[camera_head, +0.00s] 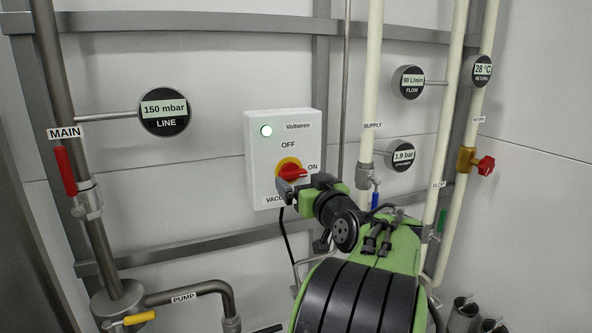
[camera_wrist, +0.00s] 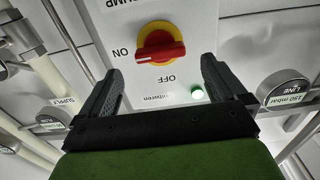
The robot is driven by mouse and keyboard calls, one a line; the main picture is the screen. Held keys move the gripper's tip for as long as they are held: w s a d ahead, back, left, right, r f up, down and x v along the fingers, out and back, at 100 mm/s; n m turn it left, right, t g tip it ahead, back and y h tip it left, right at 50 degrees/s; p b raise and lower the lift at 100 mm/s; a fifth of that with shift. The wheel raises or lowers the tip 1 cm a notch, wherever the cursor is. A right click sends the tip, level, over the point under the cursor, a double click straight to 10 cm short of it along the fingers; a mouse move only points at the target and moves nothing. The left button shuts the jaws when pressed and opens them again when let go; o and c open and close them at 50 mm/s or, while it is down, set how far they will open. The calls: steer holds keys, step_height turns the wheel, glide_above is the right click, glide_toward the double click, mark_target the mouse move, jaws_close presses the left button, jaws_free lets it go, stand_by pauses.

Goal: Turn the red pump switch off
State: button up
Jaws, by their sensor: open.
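The red pump switch (camera_head: 291,172) is a red rotary handle on a yellow disc, on the front of a white wall box (camera_head: 261,145). Its handle lies roughly level, with its end by the ON label; OFF is printed above it. In the wrist view, which is turned over, the switch (camera_wrist: 160,47) shows between and beyond the two dark fingers, its handle towards ON. My gripper (camera_wrist: 160,75) is open and empty. In the head view my gripper (camera_head: 292,186) is just in front of the box, covering the switch's lower part. I see no clear contact.
A lit pale green lamp (camera_head: 266,131) is on the box. A red-handled MAIN valve (camera_head: 66,171) and a LINE gauge (camera_head: 164,112) are to the left. Cream pipes, a blue valve handle (camera_head: 375,200) and a STRAINER gauge (camera_head: 402,154) stand close on the right.

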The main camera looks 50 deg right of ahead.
mark_target(295, 175)
steer(key=x, duration=0.4)
steer(key=shift+w+p, duration=0.1)
steer(key=shift+p, duration=0.3)
steer(key=c, duration=1.1)
steer(key=shift+o, duration=0.2)
